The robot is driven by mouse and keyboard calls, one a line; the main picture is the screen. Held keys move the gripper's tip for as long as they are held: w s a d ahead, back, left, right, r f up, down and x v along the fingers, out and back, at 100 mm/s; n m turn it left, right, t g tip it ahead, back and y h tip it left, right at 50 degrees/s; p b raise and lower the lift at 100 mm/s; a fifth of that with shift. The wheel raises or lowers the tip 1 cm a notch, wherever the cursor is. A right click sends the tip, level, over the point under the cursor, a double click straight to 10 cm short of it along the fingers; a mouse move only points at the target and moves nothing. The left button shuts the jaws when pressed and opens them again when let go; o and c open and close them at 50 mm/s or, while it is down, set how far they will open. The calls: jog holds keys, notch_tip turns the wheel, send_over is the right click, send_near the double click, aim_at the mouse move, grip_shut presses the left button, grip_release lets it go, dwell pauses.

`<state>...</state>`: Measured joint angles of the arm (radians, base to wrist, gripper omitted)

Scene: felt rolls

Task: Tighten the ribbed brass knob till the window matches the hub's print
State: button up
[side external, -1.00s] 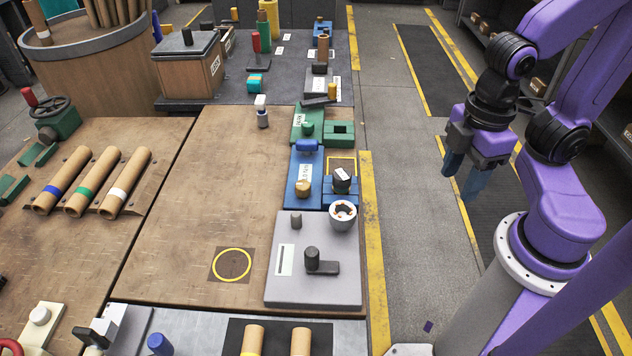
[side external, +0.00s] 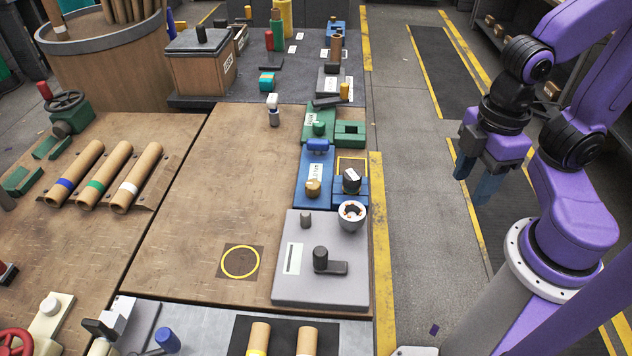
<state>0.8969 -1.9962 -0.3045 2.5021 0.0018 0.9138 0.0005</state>
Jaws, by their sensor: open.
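A small brass-coloured knob (side external: 313,188) stands on the front part of a blue plate (side external: 304,202) right of the table's middle. Its ribs are too small to make out. A white printed label (side external: 316,176) lies on the plate behind it, with a blue block (side external: 317,145) at the back. A dark hub-like piece (side external: 351,184) with a white mark on top sits just right of the plate. I cannot read either print, and I cannot make out a window. My gripper (side external: 475,180) is open and empty, hanging over the floor well right of these things.
A grey plate (side external: 290,290) with a dark lever knob and a white cup (side external: 352,216) stand in front. Green blocks (side external: 349,133) lie behind. The wooden table (side external: 200,215) left of the plates is mostly clear; a yellow ring (side external: 240,262) marks it.

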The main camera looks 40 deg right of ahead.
dwell(0.9)
jog(key=o, duration=0.7)
jog(key=shift+w+a, duration=0.1)
jog(key=shift+o, duration=1)
jog(key=w+a+r+m, duration=0.1)
jog(key=w+a+m, duration=0.2)
jog(key=w, duration=0.4)
jog(key=shift+w+a+r+m, duration=0.15)
jog(key=shift+a+r+m, duration=0.25)
jog(key=shift+m, duration=0.4)
jog(key=w+a+m, duration=0.2)
jog(key=w+m, duration=0.9)
jog(key=w, duration=0.9)
jog(key=w+d+f+m, duration=0.1)
jog(key=w+d+m, duration=0.45)
jog(key=w, duration=0.45)
notch_tip(320, 180, down, 10)
jog(key=shift+w+a+r, duration=0.15)
jog(key=shift+a, duration=0.1)
jog(key=shift+r+m, duration=0.1)
jog(key=shift+m, duration=0.15)
